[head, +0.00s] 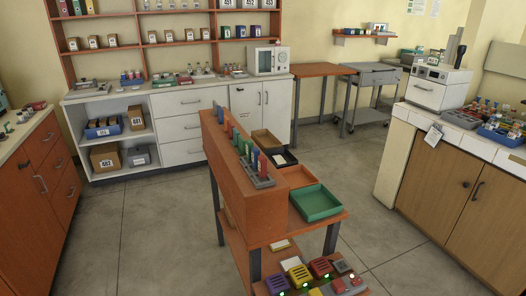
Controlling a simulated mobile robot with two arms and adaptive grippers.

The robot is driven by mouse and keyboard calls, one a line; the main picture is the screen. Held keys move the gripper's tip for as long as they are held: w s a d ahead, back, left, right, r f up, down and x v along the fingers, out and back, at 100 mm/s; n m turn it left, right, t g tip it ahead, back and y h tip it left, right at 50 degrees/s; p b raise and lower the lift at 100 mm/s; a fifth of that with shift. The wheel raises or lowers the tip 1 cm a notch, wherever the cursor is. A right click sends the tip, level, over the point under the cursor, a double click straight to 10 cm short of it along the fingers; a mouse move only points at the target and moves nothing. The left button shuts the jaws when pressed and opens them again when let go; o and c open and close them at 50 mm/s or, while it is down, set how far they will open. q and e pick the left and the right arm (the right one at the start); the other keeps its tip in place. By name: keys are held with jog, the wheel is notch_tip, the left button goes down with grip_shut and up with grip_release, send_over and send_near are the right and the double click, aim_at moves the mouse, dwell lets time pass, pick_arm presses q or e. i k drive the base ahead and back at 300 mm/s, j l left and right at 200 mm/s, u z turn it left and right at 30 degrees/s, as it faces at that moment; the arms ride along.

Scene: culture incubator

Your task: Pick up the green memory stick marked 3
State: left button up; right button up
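A row of small upright coloured sticks stands in a dark grey rack (262,183) on top of the orange bench's raised ledge, near the middle of the head view. One of them, towards the far end of the row, looks like a green stick (235,137). Blue and red sticks stand near it. The sticks are too small for any number to be read, so I cannot tell which is marked 3. Neither of my grippers is in view.
The orange bench (240,200) stands mid-floor, with a green tray (316,203) on its lower right surface. Coloured boxes, including a yellow one (300,275), sit at its near end. Cabinets line the walls. Grey floor (410,240) is clear right of the bench.

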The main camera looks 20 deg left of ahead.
aim_at(249, 144)
jog(key=j, duration=0.8)
jog(key=k+j, duration=0.15)
jog(key=j, duration=0.65)
